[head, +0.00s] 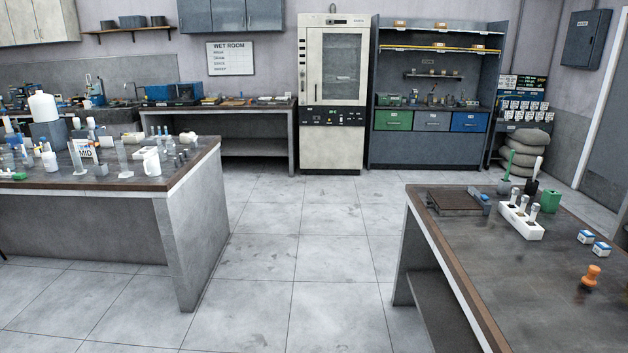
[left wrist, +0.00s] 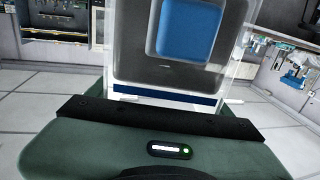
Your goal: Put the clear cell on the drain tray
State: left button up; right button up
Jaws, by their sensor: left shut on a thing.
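A clear, box-shaped cell (left wrist: 135,68) fills the upper middle of the left wrist view. A blue rounded square shows on it or through it, and a dark blue band runs along its near edge. My left gripper (left wrist: 160,112), with a dark bar across a green-grey body, is shut on the cell; the fingertips are not clearly visible. Neither gripper nor the cell shows in the head view. I cannot pick out the drain tray with certainty; a flat dark brown tray-like piece (head: 452,203) lies on the right-hand table.
The right-hand table (head: 500,270) also holds a white rack (head: 520,222) with tubes, a green block (head: 550,201) and an orange knob-like object (head: 591,276). The left bench (head: 110,184) is crowded with glassware. The tiled floor (head: 300,250) between them is clear.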

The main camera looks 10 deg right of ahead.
aim_at(457, 199)
jog(key=i+z, duration=0.35)
jog(key=i, duration=0.5)
jog(key=i+j+z, duration=0.1)
jog(key=i+z, duration=0.25)
jog(key=i, duration=0.5)
jog(key=i+l+z, duration=0.1)
jog(key=i+z, duration=0.15)
jog(key=z, duration=0.15)
jog(key=i+z, duration=0.25)
jog(key=z, duration=0.15)
jog(key=i+z, duration=0.25)
jog(key=z, duration=0.2)
jog(key=i+j+z, duration=0.2)
jog(key=z, duration=0.2)
jog(key=i+z, duration=0.5)
jog(key=k, duration=0.1)
